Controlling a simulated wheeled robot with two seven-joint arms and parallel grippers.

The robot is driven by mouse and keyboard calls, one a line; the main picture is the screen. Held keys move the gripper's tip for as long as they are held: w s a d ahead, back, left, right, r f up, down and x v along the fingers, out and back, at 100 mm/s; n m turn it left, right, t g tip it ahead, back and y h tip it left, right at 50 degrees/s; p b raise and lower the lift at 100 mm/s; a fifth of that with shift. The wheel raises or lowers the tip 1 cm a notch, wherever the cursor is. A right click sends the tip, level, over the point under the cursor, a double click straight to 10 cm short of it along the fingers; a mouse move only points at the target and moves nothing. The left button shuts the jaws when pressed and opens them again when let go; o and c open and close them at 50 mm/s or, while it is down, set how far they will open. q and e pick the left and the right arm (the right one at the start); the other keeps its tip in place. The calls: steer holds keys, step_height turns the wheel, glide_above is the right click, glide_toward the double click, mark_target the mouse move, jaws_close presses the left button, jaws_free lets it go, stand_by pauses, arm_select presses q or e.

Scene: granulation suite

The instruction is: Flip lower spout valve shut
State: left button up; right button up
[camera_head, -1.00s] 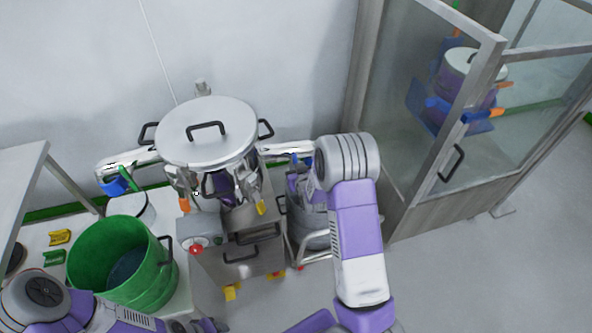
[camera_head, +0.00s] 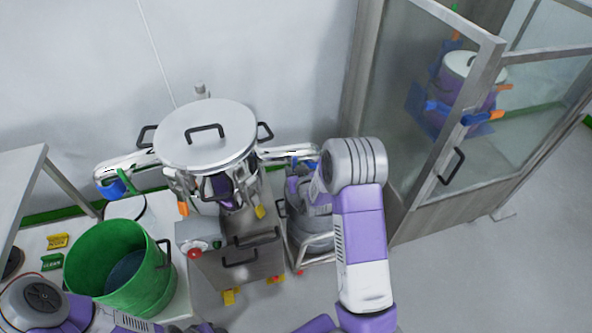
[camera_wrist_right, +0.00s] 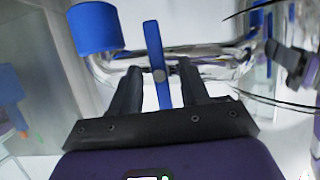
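A steel vessel (camera_head: 205,135) with a lid has a pipe spout on each side. The left spout (camera_head: 128,163) ends in a blue cap and carries a green lever (camera_head: 127,181). The right spout (camera_head: 290,153) runs toward my right arm. In the right wrist view, a blue valve lever (camera_wrist_right: 155,55) stands roughly upright across a shiny pipe, beside a blue cylindrical end (camera_wrist_right: 96,28). My right gripper (camera_wrist_right: 160,72) is open, one finger on each side of the lever with gaps showing. My forearm hides this gripper in the head view. My left gripper (camera_head: 205,327) barely shows at the bottom edge.
A green bucket (camera_head: 85,260) stands at the lower left near yellow and green tags. A control box with a red button (camera_head: 194,253) sits below the vessel. A glazed door (camera_head: 440,150) stands at the right. Floor at the lower right is clear.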

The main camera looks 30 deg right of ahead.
steer(key=p+v, duration=0.1)
steer(key=v, duration=0.6)
steer(key=shift+s, duration=0.25)
steer(key=shift+a, duration=0.15)
steer(key=s+a+f+g+y+p, duration=0.35)
steer(key=s+a+f+g, duration=0.35)
steer(key=s+a+f, duration=0.45)
steer(key=s+a+f+g+y, duration=0.3)
steer(key=s+a+f+g, duration=0.2)
steer(key=s+a, duration=0.6)
steer(key=shift+s+a+f+g+y, duration=0.2)
steer(key=shift+s+g+y, duration=0.1)
steer(key=shift+s+y, duration=0.05)
